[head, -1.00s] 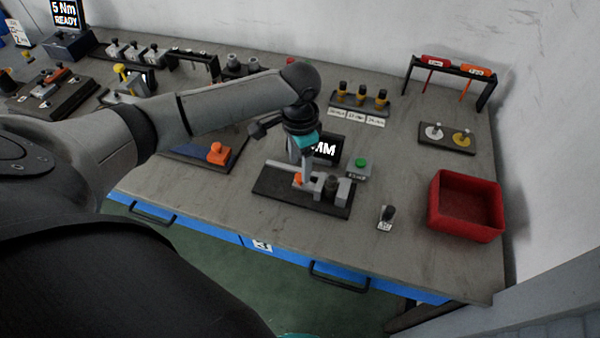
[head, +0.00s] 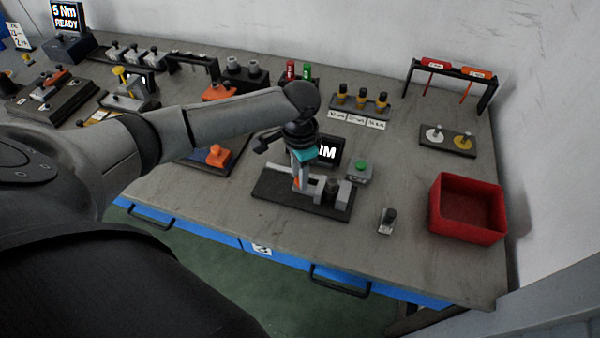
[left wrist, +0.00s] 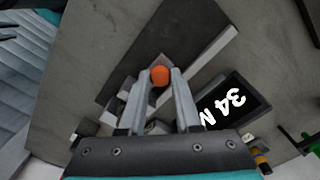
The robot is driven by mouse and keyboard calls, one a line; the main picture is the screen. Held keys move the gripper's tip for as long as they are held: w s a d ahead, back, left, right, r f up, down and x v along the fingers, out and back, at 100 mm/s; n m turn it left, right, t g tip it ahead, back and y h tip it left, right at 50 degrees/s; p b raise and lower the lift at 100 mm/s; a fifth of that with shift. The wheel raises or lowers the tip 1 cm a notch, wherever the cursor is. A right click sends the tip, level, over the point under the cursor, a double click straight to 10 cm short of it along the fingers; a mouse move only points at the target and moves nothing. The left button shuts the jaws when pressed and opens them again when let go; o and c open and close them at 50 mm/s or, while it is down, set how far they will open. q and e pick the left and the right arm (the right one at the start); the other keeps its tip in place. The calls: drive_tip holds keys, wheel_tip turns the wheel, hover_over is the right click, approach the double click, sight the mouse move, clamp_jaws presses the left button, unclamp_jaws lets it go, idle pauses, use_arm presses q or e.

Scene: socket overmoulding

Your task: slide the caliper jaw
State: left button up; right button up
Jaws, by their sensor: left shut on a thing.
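The caliper stands on a dark base plate (head: 275,190) near the front of the bench, with a pale rail and grey blocks. Its sliding jaw carries an orange knob (left wrist: 159,75), which sits between my left fingertips in the left wrist view. My left gripper (head: 301,184) reaches down from above and is shut on this knob. A dark round part (head: 331,186) stands on the plate to the right of my fingers, beside a grey block (head: 343,194). My right gripper is out of view.
A green-button box (head: 360,172) stands right of the display. A small part with a dark top (head: 387,221) and a red bin (head: 466,208) are farther right. An orange-handled fixture (head: 217,156) is to the left. The bench front right of the plate is mostly clear.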

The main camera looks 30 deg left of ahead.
use_arm(q)
clamp_jaws()
idle(0.8)
drive_tip(key=shift+s+a+r+p, duration=0.1)
drive_tip(key=shift+a+r+p, duration=0.05)
drive_tip(key=shift+a+p, duration=0.3)
drive_tip(key=shift+s+a+p, duration=0.25)
drive_tip(key=shift+a+p, duration=0.6)
drive_tip(key=shift+a, duration=0.25)
drive_tip(key=o, duration=0.8)
unclamp_jaws()
